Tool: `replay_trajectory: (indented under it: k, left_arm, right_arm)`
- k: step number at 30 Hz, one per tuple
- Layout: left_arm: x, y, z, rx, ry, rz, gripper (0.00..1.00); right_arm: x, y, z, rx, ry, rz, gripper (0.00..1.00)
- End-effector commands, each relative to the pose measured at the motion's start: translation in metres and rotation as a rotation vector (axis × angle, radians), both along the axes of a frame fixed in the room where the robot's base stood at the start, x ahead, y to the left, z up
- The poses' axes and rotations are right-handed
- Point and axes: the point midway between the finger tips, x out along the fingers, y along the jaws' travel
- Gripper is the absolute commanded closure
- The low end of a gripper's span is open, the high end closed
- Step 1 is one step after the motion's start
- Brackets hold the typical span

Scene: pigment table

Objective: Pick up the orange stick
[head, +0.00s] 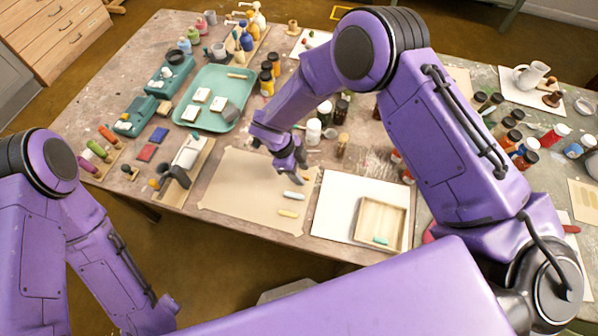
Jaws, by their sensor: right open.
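My right gripper (291,165) is open, pointing down over the brown paper sheet (235,185) near its right side. A pale blue-white stick (293,195) and a yellow stick (288,213) lie on that sheet, just in front of the gripper. I see no orange stick on the sheet; the gripper hides part of it. A thick orange stick (108,136) lies at the left edge of the table, beside a green one (99,150). My left arm is at the lower left, but its gripper fingers do not show.
A shallow wooden tray (403,222) with a teal stick (380,240) sits on white paper right of the sheet. A teal tray (205,118) with pale blocks lies behind left. Several bottles and jars crowd the back and right.

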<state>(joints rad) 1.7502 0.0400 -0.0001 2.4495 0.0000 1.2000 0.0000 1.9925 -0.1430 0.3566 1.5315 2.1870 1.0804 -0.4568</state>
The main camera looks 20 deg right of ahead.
Motion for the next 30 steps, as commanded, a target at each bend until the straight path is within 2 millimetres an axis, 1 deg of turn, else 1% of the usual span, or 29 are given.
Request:
replay_trajectory:
  k: [6,7,8,9,10,11,20,23,26,29,30]
  left_arm:
    - [0.0,0.0,0.0,-0.001,0.001,0.0,0.57]
    - [0.0,0.0,0.0,-0.001,0.001,0.0,0.57]
    - [0.0,0.0,0.0,-0.001,0.001,0.0,0.57]
    - [0.0,0.0,0.0,-0.001,0.001,0.0,0.57]
    - [0.0,0.0,0.0,-0.001,0.001,0.0,0.57]
    - [0.0,0.0,0.0,-0.001,0.001,0.0,0.57]
    - [0.0,0.0,0.0,-0.001,0.001,0.0,0.57]
    - [0.0,0.0,-0.001,-0.001,0.001,0.0,0.57]
    - [0.0,0.0,-0.003,-0.001,0.001,0.0,0.57]
    - [0.0,0.0,-0.006,-0.001,0.001,0.0,0.57]
    - [0.0,0.0,-0.01,-0.001,0.001,0.0,0.57]
  right_arm:
    - [0.0,-0.001,-0.004,0.001,-0.001,0.0,0.56]
    - [0.0,-0.001,-0.003,0.001,-0.001,0.0,0.59]
    - [0.0,-0.001,-0.003,0.001,-0.001,-0.001,0.69]
    - [0.0,-0.002,-0.003,0.001,-0.001,-0.001,0.82]
    - [0.0,-0.002,-0.003,0.001,-0.001,-0.001,0.92]
    - [0.0,-0.002,-0.003,0.001,-0.001,-0.001,0.97]
    - [0.0,-0.002,-0.003,0.001,-0.001,-0.001,0.98]
    - [0.0,-0.002,0.001,0.0,-0.002,-0.003,0.98]
    - [0.001,-0.002,0.01,0.003,-0.003,-0.004,0.98]
    - [0.001,-0.002,0.03,0.004,-0.005,-0.003,0.98]
    - [-0.007,0.004,0.037,0.003,-0.002,-0.001,0.98]
